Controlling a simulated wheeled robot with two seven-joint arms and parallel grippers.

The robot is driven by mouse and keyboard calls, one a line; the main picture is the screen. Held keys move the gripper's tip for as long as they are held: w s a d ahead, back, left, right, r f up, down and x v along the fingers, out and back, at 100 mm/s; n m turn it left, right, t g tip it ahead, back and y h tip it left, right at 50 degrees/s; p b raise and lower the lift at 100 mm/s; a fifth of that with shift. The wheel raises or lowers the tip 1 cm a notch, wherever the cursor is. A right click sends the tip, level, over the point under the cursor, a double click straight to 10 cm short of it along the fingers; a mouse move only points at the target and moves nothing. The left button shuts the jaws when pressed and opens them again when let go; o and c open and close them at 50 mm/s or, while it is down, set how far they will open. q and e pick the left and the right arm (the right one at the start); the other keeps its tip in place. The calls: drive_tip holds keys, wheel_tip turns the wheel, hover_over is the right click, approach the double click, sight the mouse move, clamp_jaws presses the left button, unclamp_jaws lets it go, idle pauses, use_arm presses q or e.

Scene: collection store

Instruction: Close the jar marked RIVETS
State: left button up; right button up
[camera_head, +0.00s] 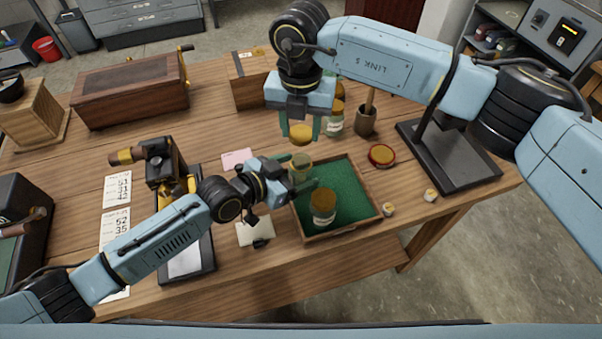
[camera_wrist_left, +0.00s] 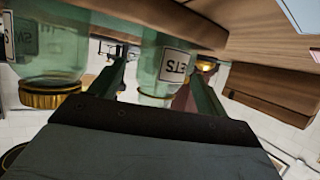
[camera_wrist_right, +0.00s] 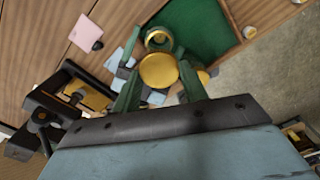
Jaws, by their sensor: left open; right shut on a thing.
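The RIVETS jar (camera_head: 300,166) is clear greenish glass and stands open at the back left of the green-lined tray (camera_head: 345,178). In the left wrist view the jar (camera_wrist_left: 172,66) appears upside down, its label showing only "ETS". My left gripper (camera_head: 305,175) is open, with its fingers on either side of this jar. My right gripper (camera_head: 301,129) is shut on a gold lid (camera_head: 301,136), held above the jar and apart from it. In the right wrist view the lid (camera_wrist_right: 158,70) sits between the fingertips, with the jar's mouth (camera_wrist_right: 158,38) beyond it.
A second jar with a gold lid (camera_head: 323,203) stands in the tray, close to my left gripper. A red round dish (camera_head: 381,155) and two small pieces (camera_head: 388,209) lie right of the tray.

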use_arm(q)
drive_tip(key=shift+w+d+f, duration=0.1)
drive_tip(key=shift+w+d, duration=0.05)
drive_tip(key=c, duration=1.5)
drive_tip(key=shift+o, duration=0.2)
use_arm(e)
drive_tip(key=shift+f, duration=2.5)
drive_tip(key=shift+f, duration=0.9)
drive_tip(key=shift+f, duration=0.55)
